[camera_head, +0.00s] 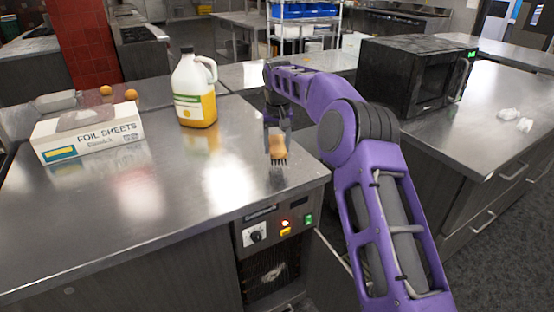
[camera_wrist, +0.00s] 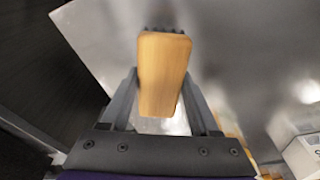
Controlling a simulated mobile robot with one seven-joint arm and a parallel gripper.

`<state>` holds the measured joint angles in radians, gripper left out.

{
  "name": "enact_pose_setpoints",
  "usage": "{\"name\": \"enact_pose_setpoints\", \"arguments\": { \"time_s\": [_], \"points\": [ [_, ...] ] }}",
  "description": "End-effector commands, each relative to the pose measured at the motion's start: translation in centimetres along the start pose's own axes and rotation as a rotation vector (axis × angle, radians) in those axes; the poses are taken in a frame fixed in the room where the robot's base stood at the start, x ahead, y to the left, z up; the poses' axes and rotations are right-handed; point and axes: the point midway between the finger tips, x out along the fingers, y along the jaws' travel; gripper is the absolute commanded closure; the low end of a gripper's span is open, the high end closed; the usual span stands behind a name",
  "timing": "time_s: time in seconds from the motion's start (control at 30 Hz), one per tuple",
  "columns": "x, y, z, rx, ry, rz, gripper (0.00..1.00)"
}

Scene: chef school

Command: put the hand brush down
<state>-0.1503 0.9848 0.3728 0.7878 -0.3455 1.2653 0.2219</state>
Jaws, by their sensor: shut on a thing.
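The hand brush (camera_head: 278,149) has a tan wooden handle and dark bristles that point down in the head view. My gripper (camera_head: 277,122) is shut on its handle. The brush is at the right end of the steel counter (camera_head: 225,175), near the corner; I cannot tell whether the bristles touch the top. In the wrist view the wooden handle (camera_wrist: 160,75) lies between the two fingers of my gripper (camera_wrist: 163,100), with dark bristle tips just showing at its far end.
A foil sheets box (camera_head: 88,134) and a jug with yellow liquid (camera_head: 195,92) stand on the counter to the left. Small orange items (camera_head: 131,95) lie behind the box. A black microwave (camera_head: 415,75) stands on the right counter. Bare steel lies between jug and brush.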

Motion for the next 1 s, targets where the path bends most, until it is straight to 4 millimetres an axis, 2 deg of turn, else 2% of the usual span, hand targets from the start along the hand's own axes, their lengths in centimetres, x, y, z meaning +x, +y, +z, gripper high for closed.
{"name": "enact_pose_setpoints", "arguments": {
  "time_s": [0.13,0.3,0.7,0.73,0.87,0.9,1.0],
  "points": [
    [1.2,0.0,0.2,0.000,0.000,-0.001,0.82],
    [3.6,0.0,0.6,-0.001,-0.002,0.000,0.82],
    [4.2,0.0,0.6,0.000,0.001,0.000,0.82],
    [4.2,0.0,0.6,0.000,0.001,0.000,0.34],
    [4.2,0.0,0.6,0.000,0.001,0.000,0.11],
    [4.2,0.0,0.6,0.000,0.001,0.000,0.08],
    [4.2,0.0,0.6,0.000,0.001,0.000,0.08]
  ]
}}
